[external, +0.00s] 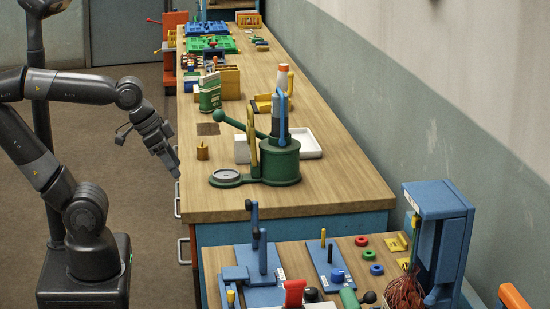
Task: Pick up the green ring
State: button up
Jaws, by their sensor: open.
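A small green ring (369,255) lies flat on the near wooden bench at the lower right, between a red ring (362,241) and a blue ring (376,269). The three lie apart in a short row. My gripper (175,170) hangs at the left, beside the left edge of the long wooden table. It is far from the green ring and points down to the right. It is open with nothing seen between its fingers, which look small here.
A green press (282,162) with a long lever stands on the long table (330,185). On the near bench, a blue plate with a peg (326,262) stands left of the rings. A tall blue machine (440,225) rises to their right, above a reddish net sack (405,291).

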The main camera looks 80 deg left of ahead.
jog(key=w+d+r+g, duration=0.1)
jog(key=w+r, duration=0.3)
jog(key=w, duration=0.8)
jog(key=g, duration=0.3)
send_over(369, 255)
jog(key=s, duration=0.2)
notch_tip(369, 255, down, 16)
jog(key=f, duration=0.3)
jog(key=w+f, duration=0.1)
jog(key=f, duration=0.3)
jog(key=w+a+f, duration=0.1)
jog(key=f, duration=0.2)
jog(key=shift+f, duration=0.4)
jog(key=c, duration=1.1)
jog(key=shift+o, duration=0.2)
jog(key=shift+r, duration=0.1)
